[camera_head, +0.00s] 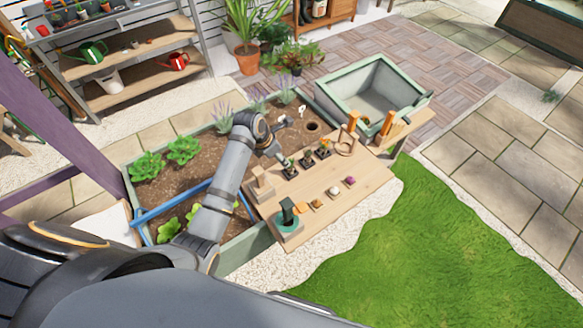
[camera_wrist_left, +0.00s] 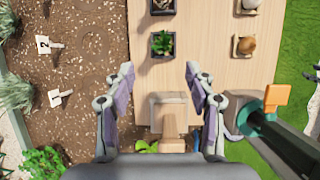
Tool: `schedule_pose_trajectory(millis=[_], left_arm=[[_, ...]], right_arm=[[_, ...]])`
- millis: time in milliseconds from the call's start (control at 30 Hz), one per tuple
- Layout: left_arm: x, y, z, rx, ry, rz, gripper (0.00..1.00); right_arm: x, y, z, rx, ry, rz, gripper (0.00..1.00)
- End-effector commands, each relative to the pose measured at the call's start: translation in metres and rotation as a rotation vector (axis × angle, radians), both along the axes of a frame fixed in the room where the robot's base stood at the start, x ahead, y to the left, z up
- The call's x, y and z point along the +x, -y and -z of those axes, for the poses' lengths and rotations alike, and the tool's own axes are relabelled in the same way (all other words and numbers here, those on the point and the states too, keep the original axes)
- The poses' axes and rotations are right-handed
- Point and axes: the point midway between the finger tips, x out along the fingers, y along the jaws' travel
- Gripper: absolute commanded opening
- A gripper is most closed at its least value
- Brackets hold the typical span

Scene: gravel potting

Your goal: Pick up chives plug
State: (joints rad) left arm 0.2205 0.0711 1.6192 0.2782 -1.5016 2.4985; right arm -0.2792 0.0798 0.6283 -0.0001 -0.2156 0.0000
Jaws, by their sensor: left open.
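Small dark plug pots with green plants stand in a row on the wooden board. The nearest (camera_head: 290,168) is close to my left gripper (camera_head: 277,153) in the head view. In the left wrist view a dark pot with a leafy green plant (camera_wrist_left: 162,43) lies just beyond the fingertips, between their lines. My left gripper (camera_wrist_left: 160,75) is open and empty, its two fingers spread to either side. Another dark pot (camera_wrist_left: 162,6) is cut off at the top edge. I cannot tell which pot holds the chives. My right gripper is not in view.
A wooden block (camera_head: 262,186) stands on the board below the gripper. A dark green tool on a base (camera_head: 288,222) and several small items on coasters (camera_head: 333,191) sit nearby. The soil bed (camera_wrist_left: 85,90) has numbered markers.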

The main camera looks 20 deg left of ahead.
Motion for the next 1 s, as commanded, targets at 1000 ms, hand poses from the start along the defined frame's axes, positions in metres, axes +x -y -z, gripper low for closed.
schedule_pose_trajectory(millis=[1000], left_arm=[[0.027, 0.023, 0.085, 0.002, 0.001, 0.002, 0.54]], right_arm=[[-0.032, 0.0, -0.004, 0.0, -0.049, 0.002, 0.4]])
